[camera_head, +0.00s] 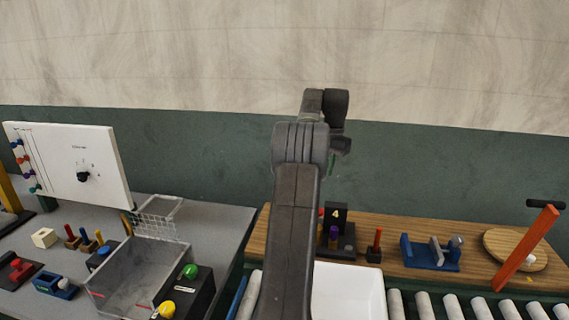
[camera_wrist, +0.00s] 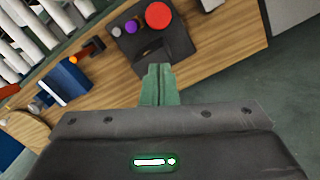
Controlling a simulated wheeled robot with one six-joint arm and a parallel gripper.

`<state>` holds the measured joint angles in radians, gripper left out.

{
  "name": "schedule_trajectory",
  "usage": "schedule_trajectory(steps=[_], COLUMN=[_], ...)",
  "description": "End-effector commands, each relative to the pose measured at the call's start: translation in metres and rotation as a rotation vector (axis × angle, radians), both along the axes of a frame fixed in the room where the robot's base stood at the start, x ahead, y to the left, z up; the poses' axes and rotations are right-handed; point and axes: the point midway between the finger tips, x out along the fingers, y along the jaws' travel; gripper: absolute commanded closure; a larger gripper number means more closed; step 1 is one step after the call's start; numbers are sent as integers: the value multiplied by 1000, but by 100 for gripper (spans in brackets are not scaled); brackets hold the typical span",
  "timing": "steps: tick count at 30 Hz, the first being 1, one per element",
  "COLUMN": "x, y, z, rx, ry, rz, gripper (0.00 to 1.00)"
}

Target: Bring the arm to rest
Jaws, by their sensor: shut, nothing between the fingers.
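My arm (camera_head: 296,200) rises through the middle of the head view, its upper end bent over above the far edge of the tables. In the wrist view my gripper (camera_wrist: 158,84) shows as two green fingers held together, shut and empty. Beyond the fingertips is the wooden table (camera_wrist: 215,55) with a dark block (camera_wrist: 150,45) carrying red, purple and grey round parts. I cannot see the fingers touching anything.
The grey table (camera_head: 215,225) at left holds a clear bin (camera_head: 135,275), a white panel (camera_head: 75,160) and a black button box (camera_head: 190,290). Rollers (camera_head: 452,305) and a white tray (camera_head: 348,290) lie in front.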

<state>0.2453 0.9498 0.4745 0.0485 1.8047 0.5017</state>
Motion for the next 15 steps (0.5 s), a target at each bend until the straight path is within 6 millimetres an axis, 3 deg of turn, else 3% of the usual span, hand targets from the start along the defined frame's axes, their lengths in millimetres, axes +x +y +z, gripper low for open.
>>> schedule_trajectory(steps=[15], x=[-9], y=[8], z=[-88], rx=[0], ry=[1], rz=[1], gripper=[100])
